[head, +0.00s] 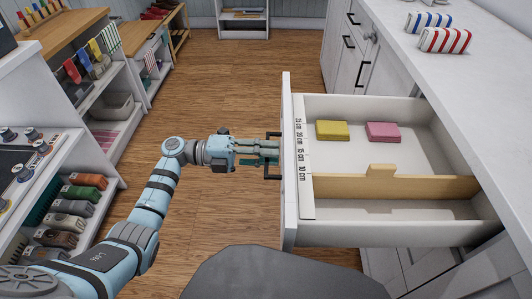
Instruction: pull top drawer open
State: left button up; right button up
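The top drawer (350,233) stands pulled out from the white cabinet on the right, with its inside showing. A ruler strip with centimetre marks runs along its front inner edge. A yellow block (332,130) and a pink block (383,132) lie in its far compartment, behind a wooden divider (400,187). The dark handle (272,171) is on the outer face of the drawer front. My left gripper (272,153) is at this handle, its fingers reaching to the bar. Whether the fingers are closed around it is too small to tell. My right gripper is not in view.
White shelves with brushes (75,207) and cloths stand on the left. More closed drawers and doors (347,55) continue beyond the open drawer. Striped items (444,39) lie on the white countertop (480,85). Wooden floor (235,85) is clear between the two sides.

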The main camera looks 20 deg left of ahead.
pick_arm(q)
jog(key=v, duration=1.2)
jog(key=shift+r, duration=0.1)
